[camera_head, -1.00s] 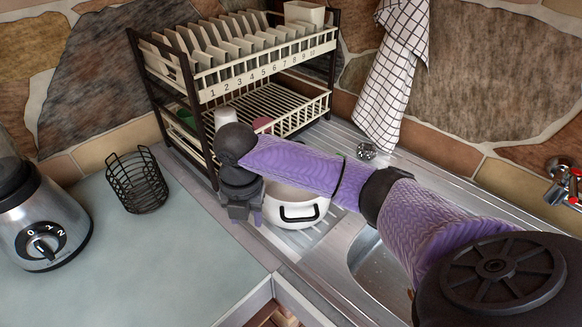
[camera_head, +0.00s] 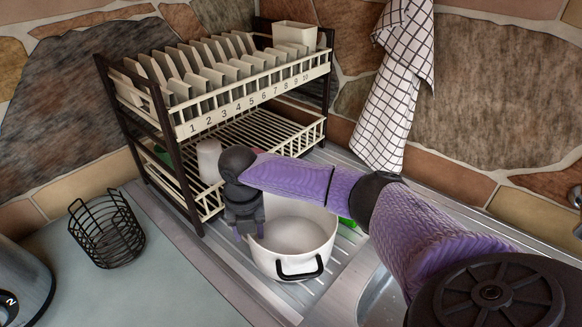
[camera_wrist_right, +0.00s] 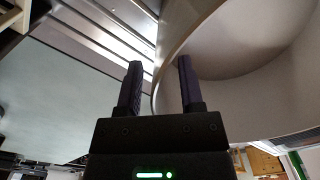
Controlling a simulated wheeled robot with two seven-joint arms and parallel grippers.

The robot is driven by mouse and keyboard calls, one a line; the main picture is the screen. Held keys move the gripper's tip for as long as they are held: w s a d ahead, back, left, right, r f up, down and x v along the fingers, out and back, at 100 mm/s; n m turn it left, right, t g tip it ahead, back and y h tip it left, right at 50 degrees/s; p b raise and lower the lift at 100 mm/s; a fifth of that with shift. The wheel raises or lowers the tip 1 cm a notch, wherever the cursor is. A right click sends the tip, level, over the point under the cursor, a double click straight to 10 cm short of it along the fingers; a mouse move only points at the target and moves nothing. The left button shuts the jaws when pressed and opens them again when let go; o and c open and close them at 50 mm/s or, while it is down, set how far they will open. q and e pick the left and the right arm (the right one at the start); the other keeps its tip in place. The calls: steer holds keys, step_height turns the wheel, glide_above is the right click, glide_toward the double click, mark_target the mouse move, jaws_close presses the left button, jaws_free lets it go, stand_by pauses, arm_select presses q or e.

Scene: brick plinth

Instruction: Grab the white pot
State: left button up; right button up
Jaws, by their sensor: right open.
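The white pot (camera_head: 296,240) stands upright on the ribbed metal drainboard, with a black handle (camera_head: 300,268) on its near side. My right gripper (camera_head: 250,233) points down at the pot's left rim, and my forearm hides part of the pot's far side. In the right wrist view the gripper (camera_wrist_right: 160,72) is open and empty. The pot's rim and wall (camera_wrist_right: 240,60) run between its two fingers there, one finger outside and one over the inside. I cannot tell whether either finger touches the wall. My left gripper is not in view.
A two-tier dish rack (camera_head: 255,100) with plates stands just behind the pot, a white cup (camera_head: 208,160) on its lower shelf. A black wire basket (camera_head: 106,228) and a blender (camera_head: 22,285) are left. The sink (camera_head: 380,300) lies right. A checked towel (camera_head: 390,95) hangs behind.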

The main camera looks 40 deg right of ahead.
jaws_close()
stand_by(1.4)
